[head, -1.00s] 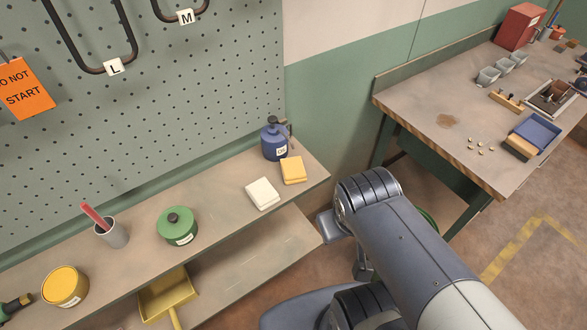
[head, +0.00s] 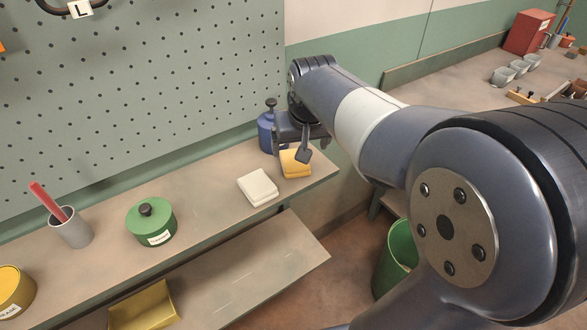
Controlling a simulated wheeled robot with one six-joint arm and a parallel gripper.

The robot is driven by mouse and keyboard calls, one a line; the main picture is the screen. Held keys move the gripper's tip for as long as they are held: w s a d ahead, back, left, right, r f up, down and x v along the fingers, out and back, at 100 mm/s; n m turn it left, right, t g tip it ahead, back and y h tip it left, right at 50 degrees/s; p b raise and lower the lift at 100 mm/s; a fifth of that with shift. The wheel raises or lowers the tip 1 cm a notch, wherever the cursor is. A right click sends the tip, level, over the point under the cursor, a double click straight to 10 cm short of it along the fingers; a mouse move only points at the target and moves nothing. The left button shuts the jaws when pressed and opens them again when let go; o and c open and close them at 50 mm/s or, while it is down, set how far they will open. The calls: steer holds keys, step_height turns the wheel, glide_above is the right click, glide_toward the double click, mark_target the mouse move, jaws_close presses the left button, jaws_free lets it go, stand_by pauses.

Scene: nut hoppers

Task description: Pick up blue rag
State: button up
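I see no blue rag in the head view. On the shelf lie a folded white cloth (head: 258,188) and, to its right, a folded yellow cloth (head: 294,166). A blue pump can (head: 266,133) stands behind the yellow cloth, partly covered by my gripper. My gripper (head: 301,151) points down and appears in front of the can and over the back edge of the yellow cloth. No cloth shows in it. Its finger gap is not clear from this angle, and its height above the cloth is hard to tell.
On the shelf (head: 205,200) stand a green lidded tin (head: 151,222), a grey cup (head: 72,230) with a red stick, and a yellow tin (head: 13,290). The pegboard (head: 150,90) rises behind. A green bin (head: 396,256) stands right of the shelf.

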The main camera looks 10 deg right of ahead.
mark_target(296, 165)
steer(key=x, duration=1)
steer(key=shift+w+f, duration=0.15)
steer(key=shift+f, duration=0.15)
steer(key=c, duration=1.2)
steer(key=shift+o, duration=0.2)
steer(key=shift+r, duration=0.2)
steer(key=v, duration=0.2)
steer(key=w+v, duration=0.1)
steer(key=v, duration=0.3)
steer(key=shift+d+r, duration=0.3)
steer(key=shift+r, duration=0.35)
steer(key=s+d+b, duration=0.1)
steer(key=s+d, duration=0.2)
steer(key=s, duration=0.5)
steer(key=s+d+b, duration=0.1)
steer(key=s+d, duration=0.2)
steer(key=s, duration=0.6)
steer(key=shift+s+d, duration=0.25)
steer(key=shift+s, duration=0.05)
